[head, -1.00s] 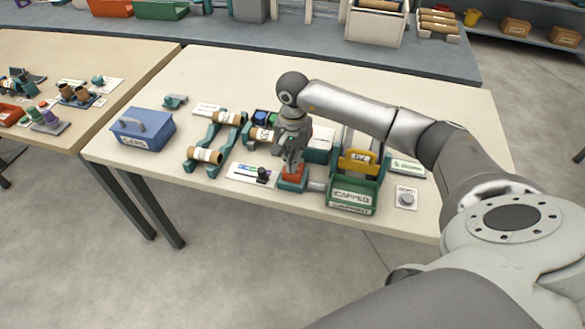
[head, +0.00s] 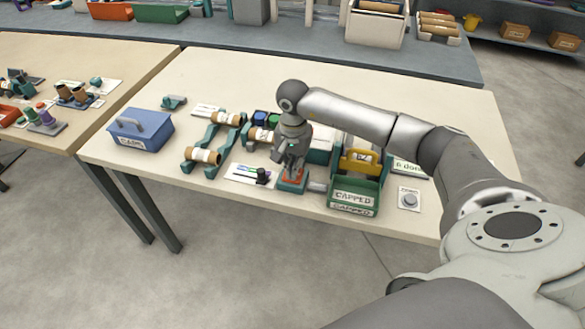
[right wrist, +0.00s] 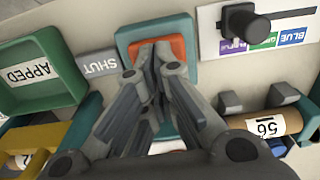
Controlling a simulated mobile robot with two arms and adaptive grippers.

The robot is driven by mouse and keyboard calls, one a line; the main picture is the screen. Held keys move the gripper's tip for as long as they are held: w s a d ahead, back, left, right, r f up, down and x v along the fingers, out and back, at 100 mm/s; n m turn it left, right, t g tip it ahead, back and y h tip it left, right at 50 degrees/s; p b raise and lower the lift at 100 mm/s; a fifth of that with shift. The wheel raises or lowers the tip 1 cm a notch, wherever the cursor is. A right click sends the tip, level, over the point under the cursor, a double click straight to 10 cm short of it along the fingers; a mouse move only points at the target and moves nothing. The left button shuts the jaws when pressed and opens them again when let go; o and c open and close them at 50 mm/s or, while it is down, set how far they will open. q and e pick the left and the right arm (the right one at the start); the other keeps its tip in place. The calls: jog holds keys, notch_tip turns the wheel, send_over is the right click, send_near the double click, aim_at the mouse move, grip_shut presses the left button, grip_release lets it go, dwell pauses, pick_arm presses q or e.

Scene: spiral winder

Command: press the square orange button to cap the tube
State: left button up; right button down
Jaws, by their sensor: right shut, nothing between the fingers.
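The square orange button (head: 291,176) sits on a teal base (head: 288,187) near the front edge of the table. It also shows in the right wrist view (right wrist: 178,47), partly hidden by my fingers. My right gripper (head: 290,169) is shut and empty, pointing down with its fingertips at the button; in the right wrist view the fingertips (right wrist: 156,50) overlap the orange face. I cannot tell how far the button is pressed. A cardboard tube (head: 203,156) rests on a teal stand (head: 190,167) to the left, and another tube (head: 227,118) lies behind it. My left gripper is not in view.
A green CAPPED bin (head: 354,196) stands just right of the button. A selector with a black knob (head: 263,176) is close on the left. A blue CAPS box (head: 142,138) is at the table's left, and a round grey button (head: 409,200) at the right.

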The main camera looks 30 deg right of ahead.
jog(key=shift+s, duration=0.1)
notch_tip(320, 180, up, 8)
jog(key=p, duration=0.4)
dwell(0.6)
dwell(0.4)
